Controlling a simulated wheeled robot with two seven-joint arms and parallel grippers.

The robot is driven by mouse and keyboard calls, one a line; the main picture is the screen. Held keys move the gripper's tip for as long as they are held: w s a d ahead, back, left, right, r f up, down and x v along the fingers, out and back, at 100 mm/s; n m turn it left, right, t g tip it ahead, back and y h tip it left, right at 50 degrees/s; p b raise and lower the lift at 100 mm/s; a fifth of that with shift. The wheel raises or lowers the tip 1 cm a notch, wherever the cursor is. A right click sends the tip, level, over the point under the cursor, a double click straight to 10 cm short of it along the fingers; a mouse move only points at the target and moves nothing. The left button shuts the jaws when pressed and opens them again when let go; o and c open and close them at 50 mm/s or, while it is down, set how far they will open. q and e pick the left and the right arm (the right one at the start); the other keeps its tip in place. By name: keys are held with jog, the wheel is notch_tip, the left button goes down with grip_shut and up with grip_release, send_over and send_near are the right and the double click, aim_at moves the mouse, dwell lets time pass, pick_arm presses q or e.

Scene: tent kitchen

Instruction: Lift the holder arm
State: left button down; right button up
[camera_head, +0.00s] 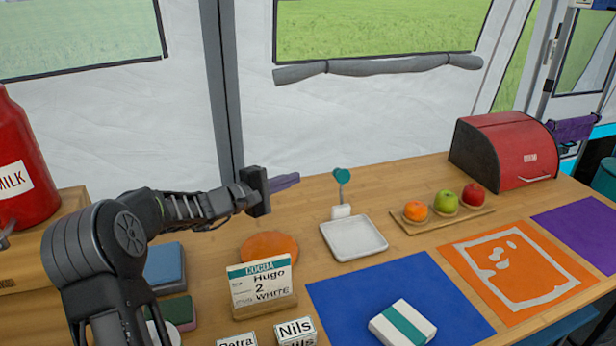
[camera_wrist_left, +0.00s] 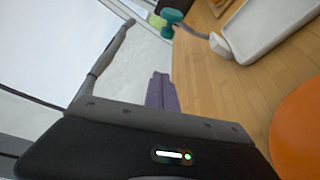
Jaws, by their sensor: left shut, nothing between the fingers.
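The holder arm, a thin grey stalk with a teal tip (camera_head: 342,176), rises from a small white block (camera_head: 341,211) beside the white tray (camera_head: 354,238). In the left wrist view its teal tip (camera_wrist_left: 173,16) and the white block (camera_wrist_left: 220,45) show near the top. My left gripper (camera_head: 286,181) is shut, with purple fingers pointing right toward the teal tip. It is in the air to the left of the tip and apart from it. In the left wrist view the gripper (camera_wrist_left: 161,90) shows empty shut fingers. My right gripper is not in view.
A cocoa card stand (camera_head: 262,285), an orange disc (camera_head: 270,246) and name boxes (camera_head: 295,329) stand in front of my left arm. Fruit on a wooden board (camera_head: 443,222) and a red bread box (camera_head: 503,153) are to the right. A blue mat (camera_head: 362,297) lies in front.

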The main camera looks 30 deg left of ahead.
aim_at(341, 187)
pick_arm(q)
jog(key=w+d, duration=0.6)
jog(key=shift+w+d, duration=0.15)
jog(key=shift+w, duration=0.15)
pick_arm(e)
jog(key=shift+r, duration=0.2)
